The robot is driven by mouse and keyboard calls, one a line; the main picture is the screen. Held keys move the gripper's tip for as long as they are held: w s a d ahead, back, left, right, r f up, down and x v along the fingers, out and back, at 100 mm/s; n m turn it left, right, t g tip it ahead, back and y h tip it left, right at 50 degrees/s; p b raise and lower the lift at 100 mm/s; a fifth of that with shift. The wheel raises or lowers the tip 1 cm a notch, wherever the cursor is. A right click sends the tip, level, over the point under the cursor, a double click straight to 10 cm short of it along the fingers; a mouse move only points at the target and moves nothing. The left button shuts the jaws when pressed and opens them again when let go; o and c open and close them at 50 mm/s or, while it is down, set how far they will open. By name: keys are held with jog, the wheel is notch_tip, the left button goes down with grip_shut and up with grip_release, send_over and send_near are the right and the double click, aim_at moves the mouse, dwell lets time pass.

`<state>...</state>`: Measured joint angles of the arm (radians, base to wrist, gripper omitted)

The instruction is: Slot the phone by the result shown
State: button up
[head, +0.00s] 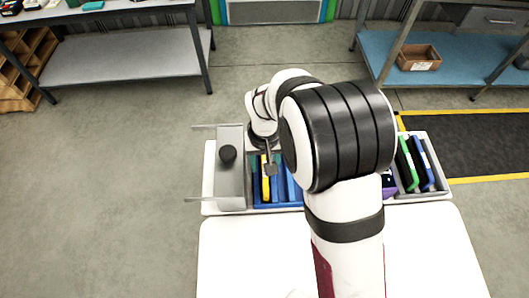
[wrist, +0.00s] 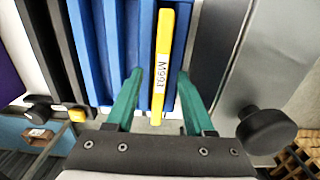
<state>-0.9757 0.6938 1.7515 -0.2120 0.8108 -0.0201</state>
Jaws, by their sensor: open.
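A slim yellow phone-like slab (wrist: 166,35) stands on edge in a blue slotted rack (wrist: 84,40). Its white label seems to read "M991". My gripper (wrist: 159,76) is open, with one teal finger on each side of the slab; I cannot tell whether either touches it. In the head view my gripper (head: 269,168) is over the blue rack (head: 283,207), by the yellow slab (head: 265,187). A grey metal box with a black knob (head: 228,153) stands just left of the rack. No result display can be made out.
At the right of the white table (head: 240,262), a grey rack (head: 436,180) holds a green slab (head: 406,165) and a blue slab (head: 424,176). A purple item (head: 389,188) shows partly behind my arm. The table's front is clear.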

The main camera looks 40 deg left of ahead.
notch_tip(320, 180, up, 15)
notch_tip(320, 180, up, 7)
dwell(0.7)
jog(key=s+d+m, duration=0.1)
jog(key=d+m, duration=0.7)
jog(key=d, duration=1.5)
jog(key=s+d+f+m+y, duration=0.1)
jog(key=s+d+f+m, duration=0.4)
jog(key=s+d, duration=0.3)
jog(key=shift+s+f+m+y, duration=0.15)
jog(key=shift+s+m+y, duration=0.25)
jog(key=shift+s+m, duration=0.4)
